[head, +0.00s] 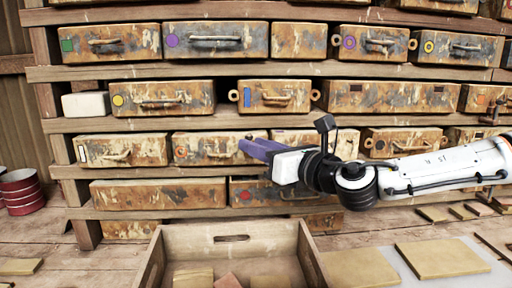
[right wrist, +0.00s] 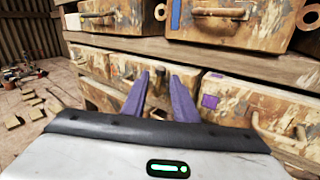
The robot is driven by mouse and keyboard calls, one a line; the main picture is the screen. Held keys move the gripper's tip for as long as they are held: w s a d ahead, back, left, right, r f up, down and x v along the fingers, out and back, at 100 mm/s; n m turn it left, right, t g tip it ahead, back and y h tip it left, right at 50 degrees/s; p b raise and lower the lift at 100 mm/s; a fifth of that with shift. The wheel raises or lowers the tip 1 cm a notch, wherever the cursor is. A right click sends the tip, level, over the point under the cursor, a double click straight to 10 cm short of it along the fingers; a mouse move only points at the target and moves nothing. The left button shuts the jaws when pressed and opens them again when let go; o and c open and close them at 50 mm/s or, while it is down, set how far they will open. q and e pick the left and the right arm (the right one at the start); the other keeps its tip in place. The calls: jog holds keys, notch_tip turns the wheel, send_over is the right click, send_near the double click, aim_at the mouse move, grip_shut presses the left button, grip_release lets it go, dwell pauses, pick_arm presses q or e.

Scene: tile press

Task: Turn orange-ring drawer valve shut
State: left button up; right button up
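The orange-ring drawer (head: 205,152) is a rusty, paint-worn front in the third row, left of centre in the head view. Its orange ring mark (head: 181,152) is near its left end. My right gripper (head: 250,149) has purple fingers and reaches in from the right, over the drawer's right end. In the right wrist view its fingers (right wrist: 161,76) stand apart, pointing at the drawer fronts. A brownish handle-like shape (right wrist: 157,84) shows between them; I cannot tell whether they touch it. The drawer's right end is partly hidden by the gripper. My left gripper is not in view.
Shelf boards (head: 340,122) run between rows of similar marked drawers with protruding handles. An open wooden crate (head: 232,237) stands in front below. Flat tiles (head: 441,258) lie at the lower right. Red tins (head: 20,190) stand at the far left.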

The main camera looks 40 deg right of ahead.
jog(key=shift+w, duration=0.25)
